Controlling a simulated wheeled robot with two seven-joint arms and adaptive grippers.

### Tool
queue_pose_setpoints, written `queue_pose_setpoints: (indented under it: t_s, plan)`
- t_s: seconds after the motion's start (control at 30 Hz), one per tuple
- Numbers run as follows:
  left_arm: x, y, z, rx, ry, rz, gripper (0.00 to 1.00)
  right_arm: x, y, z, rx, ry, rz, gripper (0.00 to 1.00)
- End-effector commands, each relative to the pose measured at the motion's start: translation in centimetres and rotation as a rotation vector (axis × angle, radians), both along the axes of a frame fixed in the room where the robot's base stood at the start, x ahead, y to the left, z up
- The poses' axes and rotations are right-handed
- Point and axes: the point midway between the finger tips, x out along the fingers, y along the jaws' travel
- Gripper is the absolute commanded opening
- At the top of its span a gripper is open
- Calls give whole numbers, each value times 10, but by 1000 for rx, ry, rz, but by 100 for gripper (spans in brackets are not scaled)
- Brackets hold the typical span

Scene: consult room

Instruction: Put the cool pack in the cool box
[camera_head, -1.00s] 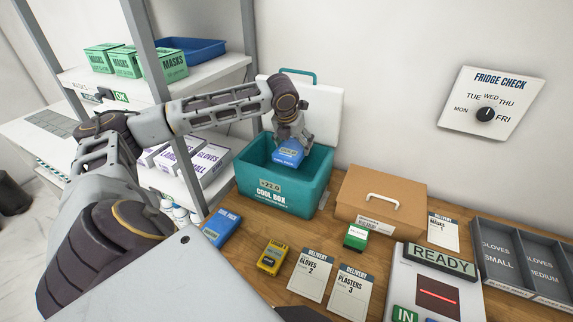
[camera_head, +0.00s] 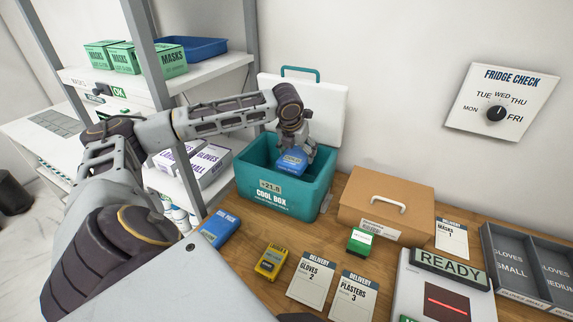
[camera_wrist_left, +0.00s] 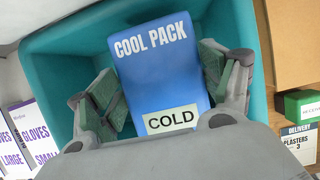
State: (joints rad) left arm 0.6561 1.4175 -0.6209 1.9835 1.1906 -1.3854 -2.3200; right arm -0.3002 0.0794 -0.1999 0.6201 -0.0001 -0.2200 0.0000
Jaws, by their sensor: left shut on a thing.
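The teal cool box (camera_head: 262,200) stands open on the wooden table by the wall, its white lid (camera_head: 330,110) raised behind it. My left gripper (camera_head: 296,146) reaches down into the box opening and is shut on the blue cool pack (camera_head: 291,162). In the left wrist view the cool pack (camera_wrist_left: 155,65) lies between the two fingers (camera_wrist_left: 165,95), with teal box walls (camera_wrist_left: 60,55) around it. Its "COLD" label faces the camera. Whether the pack touches the box floor cannot be told. My right gripper is not in view.
A second blue pack (camera_head: 219,229) and a yellow device (camera_head: 271,262) lie in front of the box. A brown case (camera_head: 350,205) stands close on its right, with a small green box (camera_head: 360,241) before it. Shelves (camera_head: 195,165) stand at the left.

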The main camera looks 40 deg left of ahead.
Motion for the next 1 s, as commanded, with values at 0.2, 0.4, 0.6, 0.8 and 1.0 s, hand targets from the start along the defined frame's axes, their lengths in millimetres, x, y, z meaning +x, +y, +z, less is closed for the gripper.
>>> queue_pose_setpoints:
  t_s: [0.2,0.4,0.6,0.8,1.0]
  plan:
    - [0,0,-6,0,-1,0,37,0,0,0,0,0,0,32]
    - [0,0,-29,0,0,-1,37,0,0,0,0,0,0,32]
    - [0,0,-47,1,-2,0,37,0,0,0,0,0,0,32]
    - [1,0,-49,0,-3,0,37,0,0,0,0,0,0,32]
    - [0,0,-50,0,-2,0,37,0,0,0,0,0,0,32]
